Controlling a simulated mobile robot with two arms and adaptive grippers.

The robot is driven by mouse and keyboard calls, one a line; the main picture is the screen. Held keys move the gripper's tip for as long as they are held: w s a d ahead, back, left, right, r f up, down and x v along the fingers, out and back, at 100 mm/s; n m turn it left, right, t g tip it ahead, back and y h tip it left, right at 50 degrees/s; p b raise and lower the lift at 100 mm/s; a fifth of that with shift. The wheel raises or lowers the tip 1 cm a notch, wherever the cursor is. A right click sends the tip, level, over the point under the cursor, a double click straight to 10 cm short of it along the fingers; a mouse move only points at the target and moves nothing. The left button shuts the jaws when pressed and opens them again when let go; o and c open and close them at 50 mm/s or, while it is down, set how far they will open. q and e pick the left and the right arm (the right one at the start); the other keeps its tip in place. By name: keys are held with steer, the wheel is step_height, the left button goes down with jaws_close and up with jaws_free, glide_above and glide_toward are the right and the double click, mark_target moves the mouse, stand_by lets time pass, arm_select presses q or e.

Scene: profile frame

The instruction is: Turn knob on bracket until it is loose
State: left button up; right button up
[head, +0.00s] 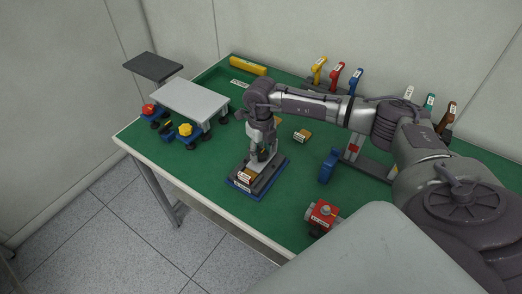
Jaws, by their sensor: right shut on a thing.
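My right gripper (262,152) points down over a fixture with a blue base (239,188) and a grey upper part near the middle of the table. Its fingers are shut on a small dark part at the top of the fixture, which looks like the knob; the fingers hide most of it. I cannot tell the knob's turn or how tight it is. A small labelled tan block (245,175) sits at the front of the fixture. My left gripper is not in view.
On the green table (215,170), a grey raised plate (192,98) stands at left beside a red knob (148,109) and a yellow knob (185,129). A red block (322,213) and a blue part (329,166) lie right of the fixture. Several coloured-handled tools stand behind.

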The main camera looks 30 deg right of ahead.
steer(key=n+b, duration=0.2)
steer(key=n, duration=0.1)
steer(key=shift+f+b, duration=0.15)
steer(key=shift+b, duration=0.2)
steer(key=n+b, duration=0.3)
steer(key=n, duration=0.1)
steer(key=shift+n, duration=0.3)
steer(key=n+b, duration=0.2)
steer(key=n, duration=0.2)
steer(key=shift+n+b, duration=0.3)
steer(key=shift+b, duration=0.1)
steer(key=shift+n+b, duration=0.9)
steer(key=shift+n, duration=0.8)
